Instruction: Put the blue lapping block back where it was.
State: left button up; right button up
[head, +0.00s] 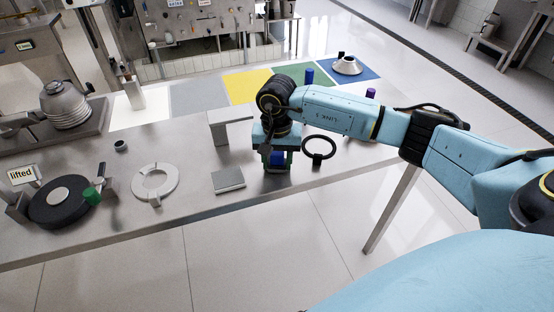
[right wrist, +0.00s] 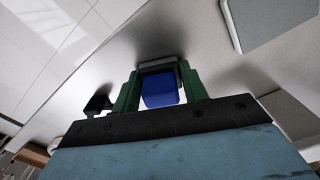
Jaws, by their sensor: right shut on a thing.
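The blue lapping block (head: 277,158) is between the green fingers of my right gripper (head: 277,168), near the front edge of the table. In the right wrist view the blue block (right wrist: 160,90) shows between the two fingers (right wrist: 161,72), with a grey piece at its far end. My right gripper is shut on the block. The arm and hand hide the block's upper part in the head view, and I cannot tell whether it touches the table. My left gripper is not in view.
A flat grey plate (head: 228,180) and a grey raised stand (head: 230,118) are left of the hand. A black ring (head: 319,147) is close on its right. Further left are a pale ring (head: 137,180) and a black disc (head: 45,211). Coloured mats (head: 250,85) lie behind.

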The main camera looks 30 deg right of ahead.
aim_at(277, 154)
jog(key=shift+f, duration=0.15)
jog(key=o, duration=0.8)
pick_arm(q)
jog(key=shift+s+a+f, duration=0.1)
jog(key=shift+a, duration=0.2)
pick_arm(e)
jog(key=shift+o, duration=0.4)
jog(key=shift+r, duration=0.3)
notch_tip(277, 154, up, 11)
jog(key=shift+f, duration=0.1)
jog(key=shift+r, duration=0.45)
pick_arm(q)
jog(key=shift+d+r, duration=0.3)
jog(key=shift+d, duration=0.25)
